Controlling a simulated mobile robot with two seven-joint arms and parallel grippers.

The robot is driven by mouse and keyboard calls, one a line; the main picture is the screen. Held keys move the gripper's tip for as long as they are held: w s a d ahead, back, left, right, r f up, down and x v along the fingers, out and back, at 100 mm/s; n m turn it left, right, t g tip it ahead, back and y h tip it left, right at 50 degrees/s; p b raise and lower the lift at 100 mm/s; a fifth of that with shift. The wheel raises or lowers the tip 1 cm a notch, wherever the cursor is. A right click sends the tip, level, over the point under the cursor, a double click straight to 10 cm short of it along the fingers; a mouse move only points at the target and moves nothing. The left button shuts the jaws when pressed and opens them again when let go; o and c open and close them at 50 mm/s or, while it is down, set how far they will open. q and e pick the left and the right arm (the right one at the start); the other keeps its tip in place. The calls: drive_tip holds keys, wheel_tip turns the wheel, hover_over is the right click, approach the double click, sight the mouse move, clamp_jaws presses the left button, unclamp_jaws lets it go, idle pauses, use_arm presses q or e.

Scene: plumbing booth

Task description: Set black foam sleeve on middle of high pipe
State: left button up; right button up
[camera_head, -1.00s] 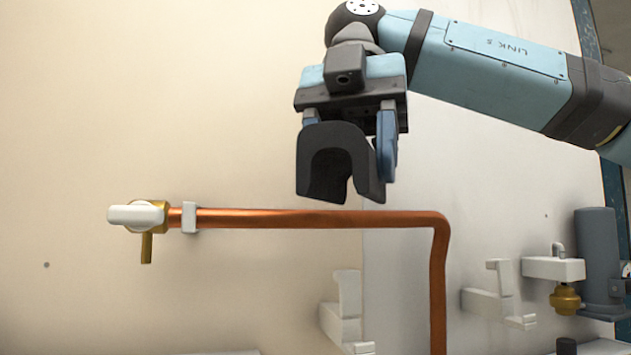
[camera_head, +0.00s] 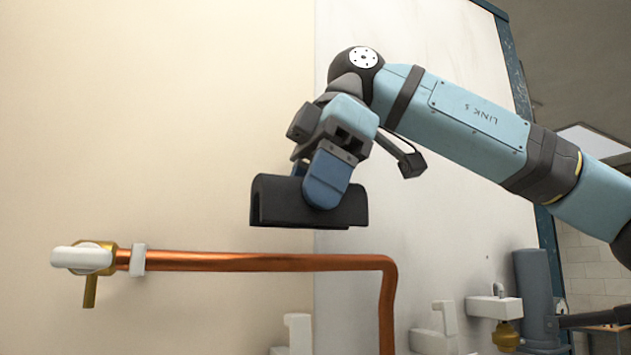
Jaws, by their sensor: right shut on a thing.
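The black foam sleeve (camera_head: 283,203) is held in my right gripper (camera_head: 322,185), whose blue fingers are shut on it near its middle. The sleeve lies lengthwise, roughly level, along the direction of the pipe. The high pipe (camera_head: 265,262) is copper; it runs level across the wall and bends down at its right end. The far finger is mostly hidden. My left gripper is not in view.
A brass valve with a white handle (camera_head: 84,257) is at the pipe's left end, beside a white clip (camera_head: 138,260). The wall above the pipe's left part is clear.

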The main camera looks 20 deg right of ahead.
drive_tip(key=shift+w+a+f+p, duration=0.1)
drive_tip(key=shift+w+p, duration=0.65)
drive_tip(key=shift+w, duration=0.95)
drive_tip(key=shift+w+a+p, duration=0.1)
drive_tip(key=shift+w+p, duration=0.6)
drive_tip(key=shift+w, duration=1.15)
drive_tip(key=shift+f, duration=0.2)
drive_tip(key=shift+f+b, duration=0.7)
drive_tip(key=shift+f, duration=0.1)
drive_tip(key=shift+f+b, duration=0.8)
drive_tip(key=shift+f, duration=0.2)
drive_tip(key=shift+f+b, duration=0.55)
drive_tip(key=shift+f, duration=0.3)
